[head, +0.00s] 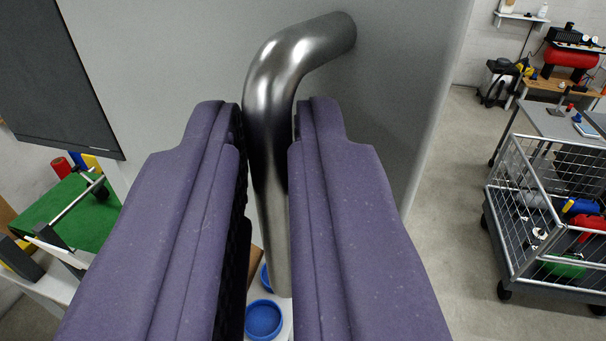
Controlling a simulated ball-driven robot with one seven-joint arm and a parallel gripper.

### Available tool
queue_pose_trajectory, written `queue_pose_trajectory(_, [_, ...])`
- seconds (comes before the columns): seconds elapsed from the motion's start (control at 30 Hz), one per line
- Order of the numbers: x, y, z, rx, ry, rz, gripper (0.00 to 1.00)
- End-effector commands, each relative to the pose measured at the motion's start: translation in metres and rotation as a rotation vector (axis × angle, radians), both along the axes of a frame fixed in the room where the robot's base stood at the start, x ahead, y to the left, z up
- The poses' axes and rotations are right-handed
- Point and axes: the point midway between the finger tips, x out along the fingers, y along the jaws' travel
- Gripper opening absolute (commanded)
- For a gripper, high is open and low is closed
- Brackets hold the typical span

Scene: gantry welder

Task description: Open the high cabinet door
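A polished metal bar handle (268,130) stands out from the light grey cabinet door (400,90). Its upper end bends back into the door at the top centre. My gripper (270,112) has two purple fingers, one on each side of the handle's upright part. The handle fills the space between the fingertips, and the fingers appear shut on it. The right finger hides part of the lower bar. The door's right edge shows, with the floor beyond it. I see no opening of the door from here.
A wire-mesh cart (545,215) with coloured items stands at the right. Behind it are a workbench and a red machine (570,58). A green-topped surface (65,215) is at the left. Blue round containers (264,318) sit below the handle. Floor (445,215) is clear between door and cart.

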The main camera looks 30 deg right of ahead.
Motion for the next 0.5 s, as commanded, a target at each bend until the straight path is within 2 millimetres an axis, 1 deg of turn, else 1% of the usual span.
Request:
queue_pose_trajectory(0.03, [0.0014, -0.0006, -0.0015, -0.001, 0.002, -0.002, 0.26])
queue_pose_trajectory(0.1, [0.0010, -0.0007, -0.0013, -0.002, 0.001, -0.003, 0.38])
queue_pose_trajectory(0.5, [-0.0018, 0.0002, -0.0005, -0.002, 0.000, -0.002, 0.38])
